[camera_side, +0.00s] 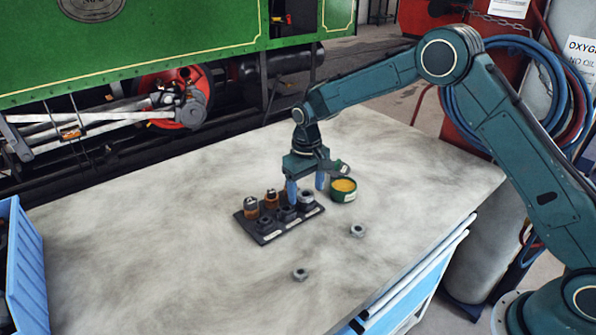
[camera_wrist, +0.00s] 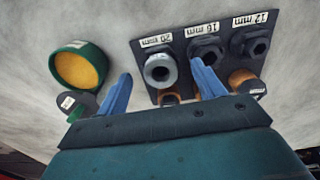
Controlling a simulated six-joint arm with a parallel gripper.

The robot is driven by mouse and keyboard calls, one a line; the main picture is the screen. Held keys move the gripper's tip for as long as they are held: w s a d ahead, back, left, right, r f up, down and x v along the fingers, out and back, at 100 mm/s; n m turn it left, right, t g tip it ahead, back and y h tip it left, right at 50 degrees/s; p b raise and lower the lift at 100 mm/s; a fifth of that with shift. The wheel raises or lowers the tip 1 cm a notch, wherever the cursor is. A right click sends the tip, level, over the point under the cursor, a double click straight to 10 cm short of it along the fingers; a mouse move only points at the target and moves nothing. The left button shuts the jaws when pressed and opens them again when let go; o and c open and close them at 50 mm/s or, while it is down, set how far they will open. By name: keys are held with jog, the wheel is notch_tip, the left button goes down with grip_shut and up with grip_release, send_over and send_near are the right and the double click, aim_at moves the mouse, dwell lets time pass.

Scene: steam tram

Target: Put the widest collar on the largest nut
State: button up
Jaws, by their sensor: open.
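A black board (camera_side: 262,239) carries dark nuts beside labels reading 20 mm, 16 mm and 12 mm in the wrist view. A light grey collar (camera_wrist: 160,70) sits at the 20 mm place, seemingly upright on the nut, which it mostly hides; it also shows in the side view (camera_side: 306,197). The 16 mm nut (camera_wrist: 205,50) and 12 mm nut (camera_wrist: 257,44) are bare. My gripper (camera_side: 306,194) is open, its blue fingers low on either side of the light grey collar. In the wrist view a gap shows on the left; the right finger overlaps the 16 mm nut's edge.
Copper-coloured pieces with grey tops (camera_side: 271,198) stand along the board's back row. A green tin with yellow contents (camera_side: 343,190) stands right of the board. Loose nuts lie in front (camera_side: 358,230) (camera_side: 300,274). A blue bin (camera_side: 25,270) is at left. Much of the bench (camera_side: 150,220) is clear.

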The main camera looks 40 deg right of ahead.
notch_tip(320, 180, up, 7)
dwell(1.3)
dwell(0.5)
jog(key=s+d+r+t, duration=0.1)
jog(key=s+d+r, duration=0.1)
jog(key=s+r, duration=0.6)
jog(key=s+d+r+t, duration=0.2)
jog(key=s+r, duration=0.6)
jog(key=s+d+t, duration=0.2)
jog(key=s, duration=1.9)
jog(key=shift+d+t, duration=0.15)
jog(key=shift+t, duration=0.15)
